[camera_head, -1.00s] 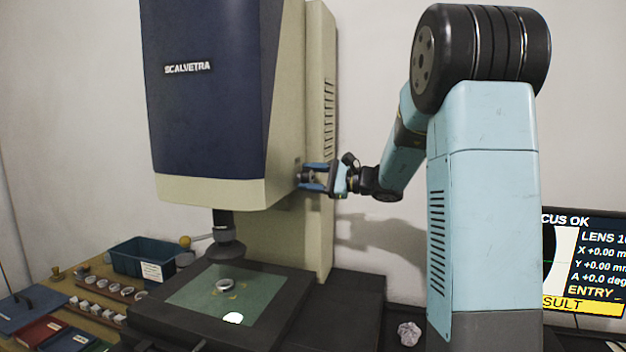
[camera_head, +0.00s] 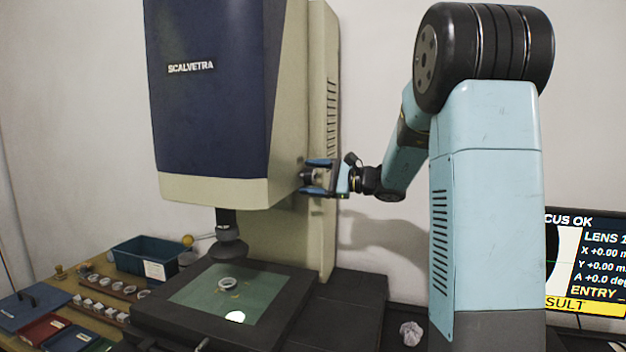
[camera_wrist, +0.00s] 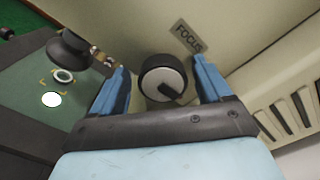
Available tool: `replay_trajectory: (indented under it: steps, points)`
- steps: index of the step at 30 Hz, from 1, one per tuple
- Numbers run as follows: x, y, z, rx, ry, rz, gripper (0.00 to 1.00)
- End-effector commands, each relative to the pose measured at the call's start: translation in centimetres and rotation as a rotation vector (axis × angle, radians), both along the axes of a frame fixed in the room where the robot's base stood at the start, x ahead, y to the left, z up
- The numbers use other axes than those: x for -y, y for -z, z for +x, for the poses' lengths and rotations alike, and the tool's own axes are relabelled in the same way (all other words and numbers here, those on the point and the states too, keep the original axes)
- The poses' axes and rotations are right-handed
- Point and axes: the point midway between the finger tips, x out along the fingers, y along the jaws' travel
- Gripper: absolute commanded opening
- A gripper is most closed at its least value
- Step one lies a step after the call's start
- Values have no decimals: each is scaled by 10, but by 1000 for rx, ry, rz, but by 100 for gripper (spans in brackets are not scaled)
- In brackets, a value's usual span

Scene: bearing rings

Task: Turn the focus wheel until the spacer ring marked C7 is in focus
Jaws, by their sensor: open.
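The focus wheel (camera_wrist: 163,80) is a black-rimmed knob with a pale face and a dark pointer, under a FOCUS label (camera_wrist: 187,38) in the wrist view. My gripper (camera_wrist: 163,85) is open, with a blue finger on each side of the wheel and gaps between. In the head view my gripper (camera_head: 318,178) is at the side of the machine (camera_head: 210,90). A metal ring (camera_head: 227,284) lies on the glass stage under the lens; its marking is too small to read. The monitor (camera_head: 588,262) at the right reads "CUS OK", cut off at its edge.
A blue bin (camera_head: 145,258), small rings and coloured trays stand on the wooden bench at the left. The lens (camera_head: 229,248) hangs low over the stage.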

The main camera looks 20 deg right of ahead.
Motion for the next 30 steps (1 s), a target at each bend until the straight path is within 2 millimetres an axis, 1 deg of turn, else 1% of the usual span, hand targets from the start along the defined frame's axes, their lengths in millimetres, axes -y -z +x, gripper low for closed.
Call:
replay_trajectory:
  steps: [5, 18, 24, 30]
  points:
    - [18, 0, -11, 0, 4, 0, 78]
    - [87, 1, -58, -1, 4, 0, 78]
    - [106, 1, -72, -1, 0, 1, 78]
    - [113, 2, -76, -2, 0, -1, 78]
